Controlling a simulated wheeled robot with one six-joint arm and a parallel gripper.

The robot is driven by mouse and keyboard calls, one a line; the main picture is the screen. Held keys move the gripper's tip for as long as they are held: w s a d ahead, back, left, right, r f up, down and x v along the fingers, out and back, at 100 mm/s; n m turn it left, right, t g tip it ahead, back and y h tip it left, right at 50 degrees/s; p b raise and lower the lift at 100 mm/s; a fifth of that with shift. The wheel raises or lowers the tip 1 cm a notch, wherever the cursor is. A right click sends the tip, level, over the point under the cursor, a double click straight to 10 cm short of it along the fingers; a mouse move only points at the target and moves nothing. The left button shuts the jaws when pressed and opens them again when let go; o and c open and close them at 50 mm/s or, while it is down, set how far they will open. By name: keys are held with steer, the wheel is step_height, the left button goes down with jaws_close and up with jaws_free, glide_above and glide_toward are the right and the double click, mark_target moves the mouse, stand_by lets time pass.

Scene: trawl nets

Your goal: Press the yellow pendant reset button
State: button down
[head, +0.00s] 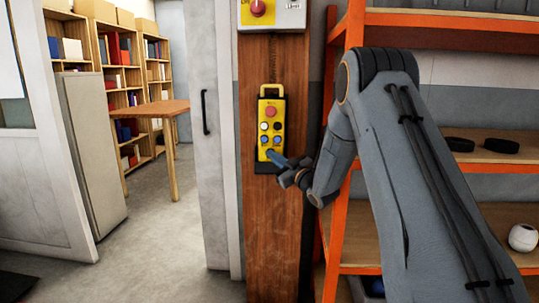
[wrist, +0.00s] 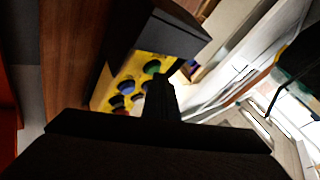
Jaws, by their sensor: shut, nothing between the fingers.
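The yellow pendant (head: 270,103) hangs upright on a wooden post, with a red button on top and several small round buttons below. The wrist view shows its yellow face (wrist: 158,62) tilted, with green, blue and dark buttons. I cannot clearly tell the yellow reset button from the yellow housing in either view. My gripper (head: 274,156) is shut and empty, its tips over the pendant's lower end. In the wrist view my gripper (wrist: 160,84) covers part of the button face. I cannot tell whether the tips touch it.
A control box (head: 272,14) with a red knob is above the pendant on the wooden post (head: 272,230). An orange-framed shelf (head: 455,42) stands close on the right, behind my arm. A doorway with a wooden table (head: 150,109) and bookshelves opens at left.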

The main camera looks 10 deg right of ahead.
steer(key=shift+s, duration=0.1)
steer(key=shift+s+a+r+p, duration=0.15)
steer(key=shift+s+a+p, duration=0.2)
steer(key=shift+s, duration=0.35)
steer(key=s, duration=0.1)
steer(key=s+a+p, duration=0.1)
steer(key=s, duration=0.1)
steer(key=s+p, duration=0.1)
steer(key=shift+s+a+r, duration=0.2)
steer(key=shift+s+r, duration=0.15)
stand_by(0.7)
